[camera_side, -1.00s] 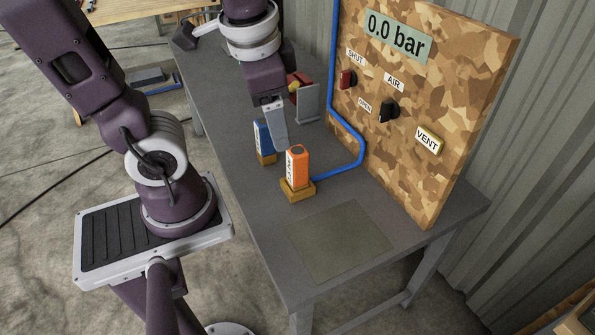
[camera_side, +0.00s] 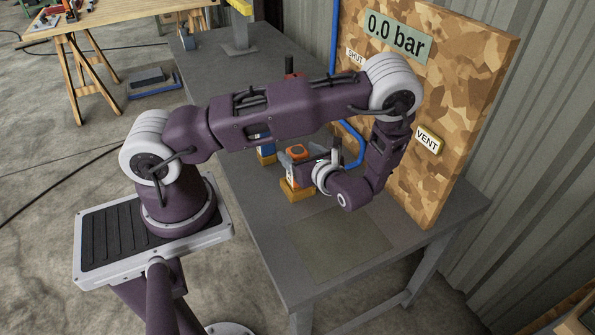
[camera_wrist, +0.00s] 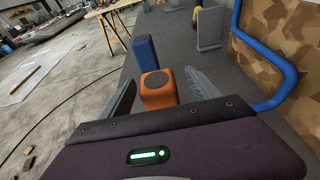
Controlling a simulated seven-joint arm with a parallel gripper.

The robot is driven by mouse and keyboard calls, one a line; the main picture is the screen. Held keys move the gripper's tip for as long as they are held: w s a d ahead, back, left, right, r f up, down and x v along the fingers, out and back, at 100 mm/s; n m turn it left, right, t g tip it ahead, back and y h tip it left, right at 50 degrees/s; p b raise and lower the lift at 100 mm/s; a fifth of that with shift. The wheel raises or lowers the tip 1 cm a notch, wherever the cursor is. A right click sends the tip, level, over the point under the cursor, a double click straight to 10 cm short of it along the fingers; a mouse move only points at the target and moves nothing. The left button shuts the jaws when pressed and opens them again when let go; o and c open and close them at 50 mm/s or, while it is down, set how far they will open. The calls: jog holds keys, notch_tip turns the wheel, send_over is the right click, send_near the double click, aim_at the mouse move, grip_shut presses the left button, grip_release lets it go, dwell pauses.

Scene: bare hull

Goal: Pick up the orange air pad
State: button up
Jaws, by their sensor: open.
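My gripper (camera_side: 290,160) is low and roughly level at the pad, coming from the right. In the wrist view my gripper (camera_wrist: 160,92) has one finger on each side of the pad, with a visible gap at the right. I cannot tell whether the left finger touches it.
A blue pad (camera_wrist: 144,51) stands just behind the orange one. A blue hose (camera_side: 350,150) runs on the right, near the camouflage panel (camera_side: 440,90) reading 0.0 bar. A flat mat (camera_side: 340,243) lies at the table's front, which is clear.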

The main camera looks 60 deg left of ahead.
aim_at(293, 148)
jog(key=x, duration=0.3)
jog(key=shift+s+a+r, duration=0.1)
jog(key=shift+s+a, duration=0.05)
jog(key=shift+a, duration=0.2)
grip_shut()
